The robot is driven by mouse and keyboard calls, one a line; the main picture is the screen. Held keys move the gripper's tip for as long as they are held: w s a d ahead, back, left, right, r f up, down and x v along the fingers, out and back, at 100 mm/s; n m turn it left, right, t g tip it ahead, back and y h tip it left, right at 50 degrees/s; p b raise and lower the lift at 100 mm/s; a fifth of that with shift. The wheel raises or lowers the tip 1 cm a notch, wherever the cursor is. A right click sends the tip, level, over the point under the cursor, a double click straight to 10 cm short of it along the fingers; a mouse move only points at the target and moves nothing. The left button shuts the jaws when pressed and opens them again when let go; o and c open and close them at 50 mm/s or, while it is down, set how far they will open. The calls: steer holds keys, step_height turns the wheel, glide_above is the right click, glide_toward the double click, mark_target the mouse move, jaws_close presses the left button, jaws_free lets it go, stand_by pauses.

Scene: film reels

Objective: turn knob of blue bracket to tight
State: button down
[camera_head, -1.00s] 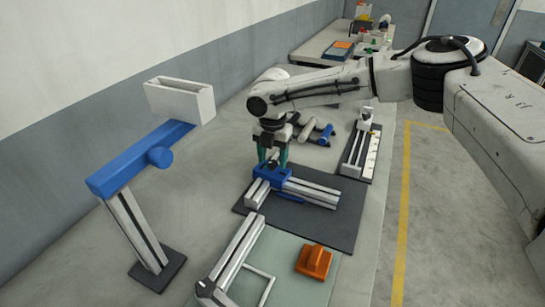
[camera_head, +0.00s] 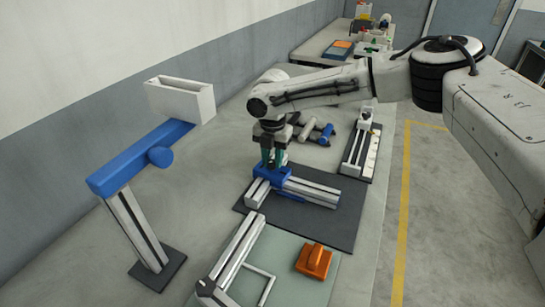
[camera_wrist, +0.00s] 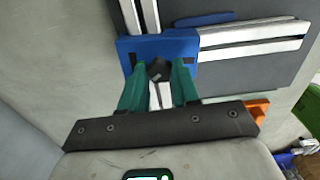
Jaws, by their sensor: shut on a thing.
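The blue bracket (camera_head: 286,180) joins white extrusion bars on a dark mat, and it also shows in the wrist view (camera_wrist: 150,46). Its dark knob (camera_wrist: 158,70) sits at the bracket's near edge in the wrist view. My gripper (camera_head: 273,163) points down over the bracket. In the wrist view its two green fingers (camera_wrist: 158,78) stand on either side of the knob and are shut on it. In the head view the fingers and wrist hide the knob. I cannot tell how tight the knob is.
A blue-armed stand (camera_head: 135,160) with a white bin (camera_head: 180,100) rises at the left. An orange block (camera_head: 314,261) and a white frame (camera_head: 232,255) lie at the front. A dark fixture board (camera_head: 361,150) and rollers (camera_head: 318,132) lie behind the mat.

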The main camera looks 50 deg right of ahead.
steer(key=shift+r+m+p, duration=0.1)
steer(key=shift+m+p, duration=0.3)
steer(key=shift+p, duration=0.65)
steer(key=shift+m+p, duration=0.7)
steer(key=shift+p, duration=0.35)
steer(key=m+p, duration=0.2)
steer(key=m, duration=0.1)
steer(key=shift+a+p, duration=0.1)
steer(key=shift+p, duration=0.25)
steer(key=shift+m+p, duration=0.8)
steer(key=shift+m, duration=0.8)
steer(key=c, duration=0.8)
jaws_free()
